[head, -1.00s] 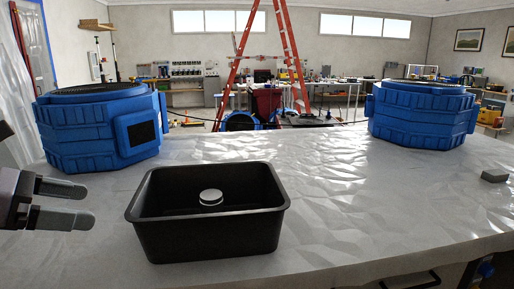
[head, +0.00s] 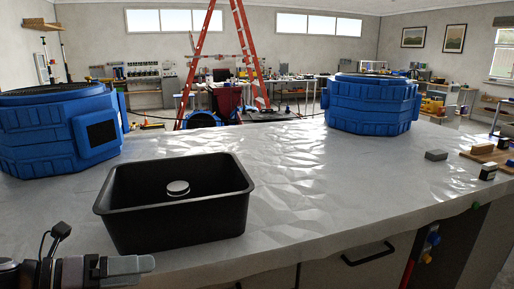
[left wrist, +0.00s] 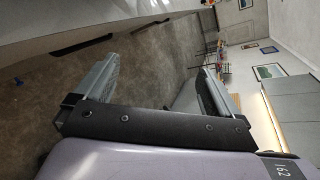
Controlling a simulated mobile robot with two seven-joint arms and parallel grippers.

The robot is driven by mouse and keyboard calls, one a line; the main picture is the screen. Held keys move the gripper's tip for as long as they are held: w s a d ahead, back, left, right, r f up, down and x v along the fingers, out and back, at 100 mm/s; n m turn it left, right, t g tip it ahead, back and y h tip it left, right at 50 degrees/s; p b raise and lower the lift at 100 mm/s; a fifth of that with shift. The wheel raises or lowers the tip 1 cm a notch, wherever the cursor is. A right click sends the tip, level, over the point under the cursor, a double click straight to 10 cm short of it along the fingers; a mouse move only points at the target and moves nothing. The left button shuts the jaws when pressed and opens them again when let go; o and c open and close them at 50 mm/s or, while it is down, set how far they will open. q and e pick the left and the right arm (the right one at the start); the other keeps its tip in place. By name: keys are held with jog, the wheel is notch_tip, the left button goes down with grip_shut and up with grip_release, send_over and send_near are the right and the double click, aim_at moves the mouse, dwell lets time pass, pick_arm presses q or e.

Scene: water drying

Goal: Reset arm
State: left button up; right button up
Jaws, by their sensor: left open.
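My left gripper (head: 128,268) is at the lower left of the head view, in front of the counter and nearer to me than the black bin. In the left wrist view its two fingers (left wrist: 155,80) stand wide apart with nothing between them, and floor and furniture show beyond. The black bin (head: 185,215) stands on the sheet-covered counter (head: 300,170). A round white-topped object (head: 178,188) sits inside the bin. My right gripper is in neither view.
Two blue octagonal units (head: 55,130) and (head: 372,105) stand at the counter's left and right back. A grey block (head: 436,155) lies at the right, near a wooden board (head: 490,153). A red ladder (head: 245,55) stands behind. The counter's middle is clear.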

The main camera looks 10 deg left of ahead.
pick_arm(q)
jog(key=s+d+f+n+t+y, duration=0.1)
jog(key=d+f+n, duration=0.2)
jog(key=f+n, duration=0.5)
jog(key=s+d+f+n+t+y+b, duration=0.1)
jog(key=s+d+f+n+y, duration=0.1)
jog(key=f+n, duration=0.5)
jog(key=s+d+f+n+y+b, duration=0.1)
jog(key=d+f+n, duration=0.3)
jog(key=f+n, duration=0.4)
jog(key=shift+s+f+n+t+y, duration=0.3)
jog(key=shift+s+n+t+y, duration=0.15)
jog(key=shift+n+y, duration=0.3)
jog(key=s+f+n, duration=0.2)
jog(key=s+f+n+g+y, duration=0.1)
jog(key=s+f+n, duration=0.1)
jog(key=f+n, duration=0.1)
jog(key=s+f+n+g+y, duration=0.1)
jog(key=s+f+n, duration=0.1)
jog(key=s+f, duration=0.1)
jog(key=shift+d+n+y, duration=0.25)
jog(key=shift+n, duration=0.1)
jog(key=shift+c, duration=0.3)
